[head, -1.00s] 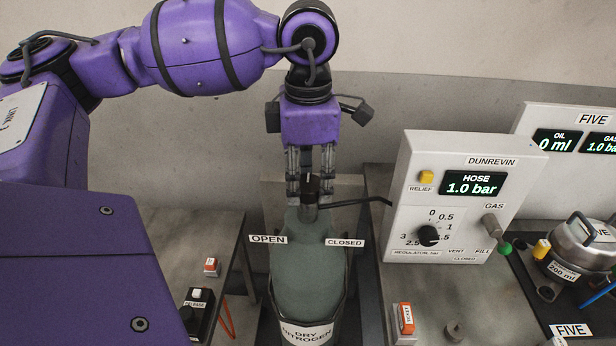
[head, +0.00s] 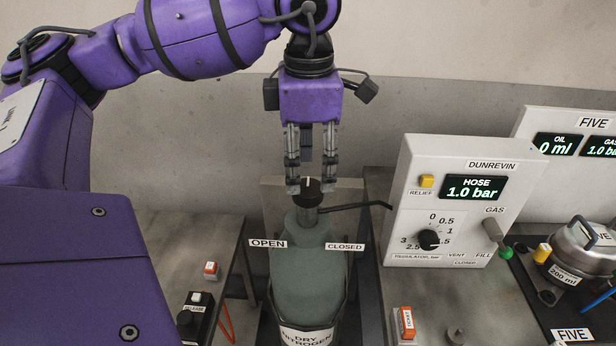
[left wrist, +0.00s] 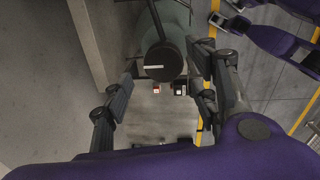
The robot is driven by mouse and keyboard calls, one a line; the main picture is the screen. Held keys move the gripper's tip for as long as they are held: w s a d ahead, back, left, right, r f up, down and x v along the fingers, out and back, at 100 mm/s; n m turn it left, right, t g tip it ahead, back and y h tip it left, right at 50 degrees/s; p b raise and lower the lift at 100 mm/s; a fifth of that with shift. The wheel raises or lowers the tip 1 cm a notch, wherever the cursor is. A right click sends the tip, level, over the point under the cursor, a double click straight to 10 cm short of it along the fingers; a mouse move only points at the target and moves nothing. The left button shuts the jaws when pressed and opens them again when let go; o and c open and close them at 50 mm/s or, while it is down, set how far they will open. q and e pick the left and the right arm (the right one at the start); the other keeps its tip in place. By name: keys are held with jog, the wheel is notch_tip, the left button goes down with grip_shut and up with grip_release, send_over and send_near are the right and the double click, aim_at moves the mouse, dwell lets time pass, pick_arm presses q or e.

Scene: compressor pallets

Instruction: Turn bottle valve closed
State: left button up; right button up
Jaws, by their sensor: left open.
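The dark green nitrogen bottle (head: 308,280) stands upright between two benches, with a black round valve knob (head: 308,200) on top. The knob has a white line pointing to the back, away from the OPEN label (head: 268,244) and the CLOSED label (head: 345,247). My left gripper (head: 311,184) is open above the bottle, pointing down, with its fingertips at about the knob's top. In the left wrist view the knob (left wrist: 163,62) lies beyond and between the spread fingers, seemingly clear of both.
A thin black hose (head: 355,205) runs from the bottle neck to the white Dunrevin panel (head: 465,200), whose display reads hose 1.0 bar. Benches stand on both sides; the left one holds a release box (head: 194,315). A grey wall is behind.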

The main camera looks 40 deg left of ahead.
aim_at(309, 188)
pick_arm(q)
notch_tip(309, 188, up, 8)
jog(key=shift+s+d, duration=0.15)
jog(key=shift+f, duration=0.1)
dwell(0.5)
